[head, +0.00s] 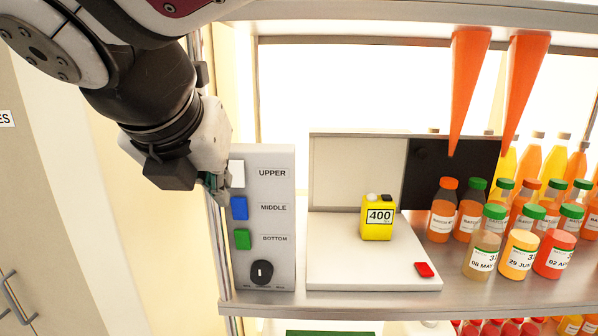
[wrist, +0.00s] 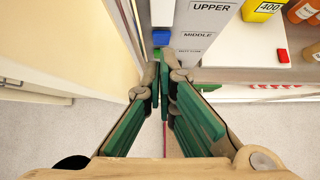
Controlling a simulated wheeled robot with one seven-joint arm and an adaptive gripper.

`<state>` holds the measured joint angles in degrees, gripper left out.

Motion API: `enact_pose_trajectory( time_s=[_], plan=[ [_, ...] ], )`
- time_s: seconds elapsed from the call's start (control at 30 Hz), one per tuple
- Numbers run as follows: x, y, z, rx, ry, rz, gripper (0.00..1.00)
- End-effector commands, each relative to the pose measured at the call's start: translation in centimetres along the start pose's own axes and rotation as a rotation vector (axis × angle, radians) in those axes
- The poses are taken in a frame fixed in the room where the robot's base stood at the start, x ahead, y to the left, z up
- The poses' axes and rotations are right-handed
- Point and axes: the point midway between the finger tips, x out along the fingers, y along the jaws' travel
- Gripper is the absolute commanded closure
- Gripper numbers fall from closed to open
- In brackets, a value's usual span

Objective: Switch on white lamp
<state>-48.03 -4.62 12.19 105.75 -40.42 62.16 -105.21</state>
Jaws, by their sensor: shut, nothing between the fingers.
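A grey control panel (head: 278,218) stands at the left end of the shelf. Its white button (head: 237,173) is beside the label UPPER, with a blue button (head: 239,208) at MIDDLE and a green button (head: 242,239) at BOTTOM. My gripper (head: 222,190) is shut and empty, at the panel's left edge just left of the white and blue buttons. Its fingers partly overlap the panel edge; contact cannot be told. In the wrist view the shut fingertips (wrist: 164,78) are below the white (wrist: 162,12) and blue (wrist: 161,38) buttons. No separate white lamp can be made out.
A black dial (head: 261,272) sits low on the panel. To the right are a white platform (head: 340,270) with a yellow container (head: 377,218) and red button (head: 424,269), several juice bottles (head: 522,254), and orange cones (head: 468,80) hanging above. The shelf's metal post is close to my gripper.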

Motion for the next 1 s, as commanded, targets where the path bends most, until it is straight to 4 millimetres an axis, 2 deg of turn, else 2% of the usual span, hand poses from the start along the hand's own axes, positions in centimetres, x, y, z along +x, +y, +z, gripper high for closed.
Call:
enact_pose_trajectory(
  time_s=[0.03,0.2,0.4,0.6,1.0],
  plan=[
    [-1.4,0.1,0.5,0.005,-0.008,0.01,1.0],
    [-4.9,0.0,0.7,0.004,-0.006,0.008,1.0],
    [-8.0,0.0,1.0,0.003,-0.005,0.007,1.0],
    [-9.2,0.0,1.0,0.002,-0.003,0.006,1.0],
    [-9.1,0.0,1.0,0.002,0.0,0.006,1.0]
  ],
)
